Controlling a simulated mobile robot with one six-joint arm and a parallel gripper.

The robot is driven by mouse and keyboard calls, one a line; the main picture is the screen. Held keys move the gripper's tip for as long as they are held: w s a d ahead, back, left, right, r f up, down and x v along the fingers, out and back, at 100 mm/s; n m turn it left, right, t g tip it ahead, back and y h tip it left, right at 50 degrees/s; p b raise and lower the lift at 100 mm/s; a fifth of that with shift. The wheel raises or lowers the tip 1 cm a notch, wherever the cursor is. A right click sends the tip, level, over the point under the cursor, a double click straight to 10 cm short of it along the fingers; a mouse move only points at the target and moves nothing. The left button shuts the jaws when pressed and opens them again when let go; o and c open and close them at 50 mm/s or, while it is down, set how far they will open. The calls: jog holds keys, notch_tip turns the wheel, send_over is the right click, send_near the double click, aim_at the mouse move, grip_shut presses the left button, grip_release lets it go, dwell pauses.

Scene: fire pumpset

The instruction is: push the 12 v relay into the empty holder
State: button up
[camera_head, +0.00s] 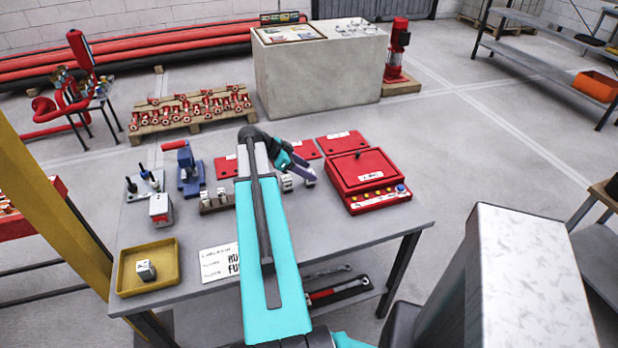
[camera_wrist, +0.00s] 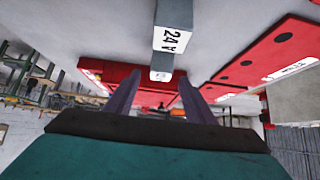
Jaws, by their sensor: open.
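My gripper (camera_head: 302,168) hangs over the middle of the table. In the wrist view its two dark fingers (camera_wrist: 160,85) stand apart with nothing clearly between them. A white block labelled "24 V" (camera_wrist: 173,38) shows ahead of the fingers, apart from them. In the head view, small white-and-grey blocks (camera_head: 287,183) sit just below my gripper. A dark holder strip (camera_head: 217,202) lies left of my arm. A small light block (camera_head: 147,270) lies in a yellow tray (camera_head: 128,287). I cannot read which block is the 12 V relay, and my arm may hide part of the holder row.
A red box (camera_head: 368,178) with coloured buttons stands at the table's right. Red plates (camera_head: 335,144) lie behind my gripper. A printed card (camera_head: 218,264) lies in front; the right front tabletop is clear.

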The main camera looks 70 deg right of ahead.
jog(key=shift+x, duration=1.1)
jog(key=shift+p+x, duration=1.4)
jog(key=shift+x, duration=1.2)
jog(key=shift+r, duration=0.1)
jog(key=shift+d, duration=0.1)
jog(key=c, duration=1.2)
jog(key=shift+r, duration=0.15)
